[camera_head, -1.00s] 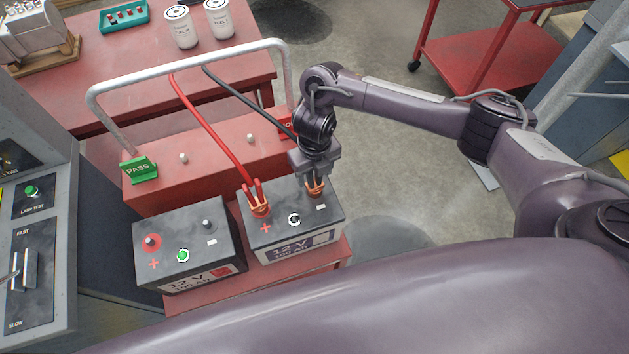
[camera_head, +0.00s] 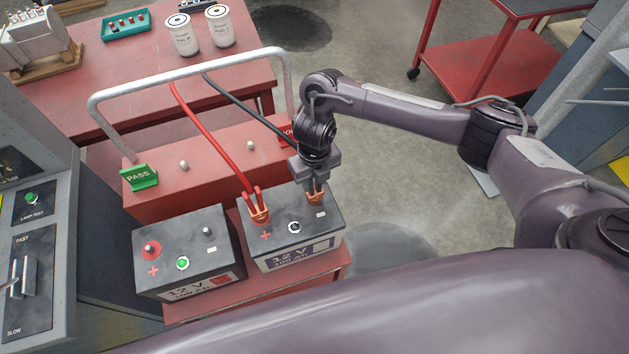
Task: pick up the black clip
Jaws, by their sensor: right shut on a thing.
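The black clip (camera_head: 316,199) shows only its copper-coloured jaws, at the minus terminal of the right-hand 12 V battery (camera_head: 272,214). Its upper part is hidden by my right gripper (camera_head: 317,184). That gripper points down from above and is shut on the clip. I cannot tell whether the clip's jaws still touch the terminal. My left gripper is not in view.
A red clip (camera_head: 258,210) sits on the same battery's plus terminal, left of my gripper. Another battery (camera_head: 188,260) stands to the left. The red tester box (camera_head: 205,165) with a tall grey handle (camera_head: 190,70) is behind. Open floor lies to the right.

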